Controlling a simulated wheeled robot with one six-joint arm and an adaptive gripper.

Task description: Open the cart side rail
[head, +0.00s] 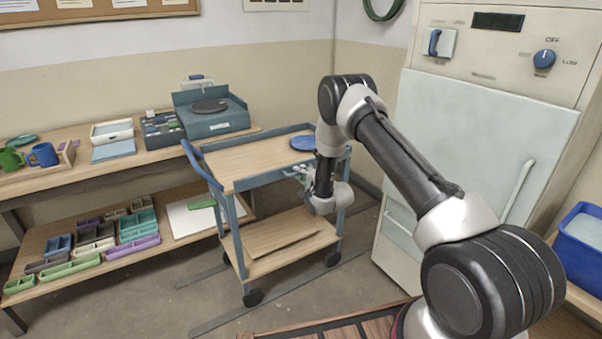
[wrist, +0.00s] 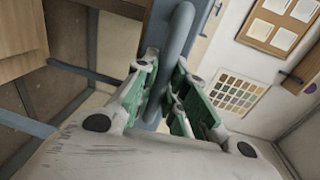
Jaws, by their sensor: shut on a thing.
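The cart (head: 250,160) has a wooden top, a lower wooden shelf and a blue-grey frame on casters. Its side rail (wrist: 180,40) is a rounded blue-grey bar in the wrist view, running up between my fingers. My gripper (head: 297,173) is at the cart's near long side, level with the top. In the wrist view, my gripper (wrist: 163,95) has green-padded fingers on both sides of the rail, shut on it. The rail's lower part is hidden behind the fingers and my gripper's body.
A blue disc (head: 303,143) lies on the cart's right end. A wooden workbench (head: 90,167) with mugs, boxes and a blue device stands behind and left. A large pale kiln-like cabinet (head: 480,140) stands right. Grey floor (head: 185,300) is clear left of the cart.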

